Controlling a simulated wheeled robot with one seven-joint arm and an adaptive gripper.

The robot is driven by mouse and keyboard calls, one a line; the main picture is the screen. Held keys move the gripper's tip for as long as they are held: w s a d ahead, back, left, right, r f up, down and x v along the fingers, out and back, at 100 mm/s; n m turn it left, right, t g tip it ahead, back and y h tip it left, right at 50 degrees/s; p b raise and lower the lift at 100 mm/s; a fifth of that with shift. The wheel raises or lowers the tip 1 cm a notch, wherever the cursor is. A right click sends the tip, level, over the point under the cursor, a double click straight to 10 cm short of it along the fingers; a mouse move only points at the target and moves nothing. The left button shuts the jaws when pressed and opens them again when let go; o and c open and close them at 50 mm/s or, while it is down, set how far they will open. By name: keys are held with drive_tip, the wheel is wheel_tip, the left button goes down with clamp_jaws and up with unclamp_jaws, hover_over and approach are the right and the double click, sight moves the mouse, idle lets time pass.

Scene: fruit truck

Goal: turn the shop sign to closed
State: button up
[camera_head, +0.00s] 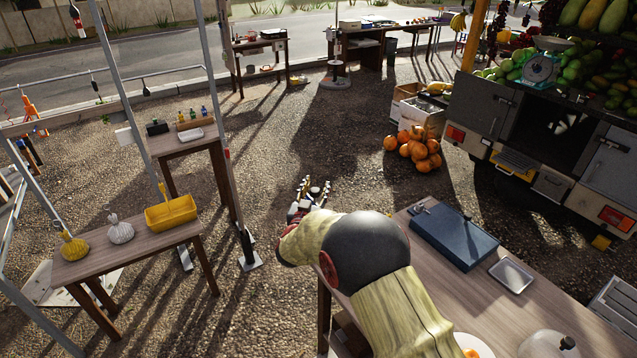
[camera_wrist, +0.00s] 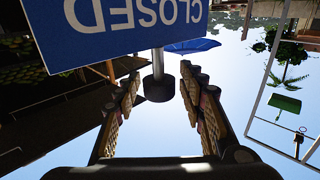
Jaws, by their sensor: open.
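The shop sign (camera_wrist: 125,22) is a blue board with white letters reading CLOSED, upside down in the wrist view. A short grey stem with a dark round knob (camera_wrist: 158,89) extends from the sign's edge. My gripper (camera_wrist: 161,82) is open, its two fingers on either side of the knob in the picture. There is a gap on both sides and no contact shows. I cannot tell how deep the knob sits between the fingers. In the head view my gripper (camera_head: 309,190) is beyond my forearm, partly hidden by it; I cannot make out the sign there.
A wooden table (camera_head: 528,308) with a blue case (camera_head: 452,235) and a metal tray (camera_head: 511,275) stands at right. A grey post (camera_head: 232,170) and side table (camera_head: 130,243) stand at left. Pumpkins (camera_head: 415,150) lie near the fruit truck (camera_head: 485,105). Gravel between is open.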

drive_tip(key=shift+w+d, duration=0.15)
drive_tip(key=shift+w, duration=0.55)
drive_tip(key=shift+w+d, duration=0.1)
drive_tip(key=shift+w, duration=0.6)
drive_tip(key=shift+c, duration=0.7)
clamp_jaws()
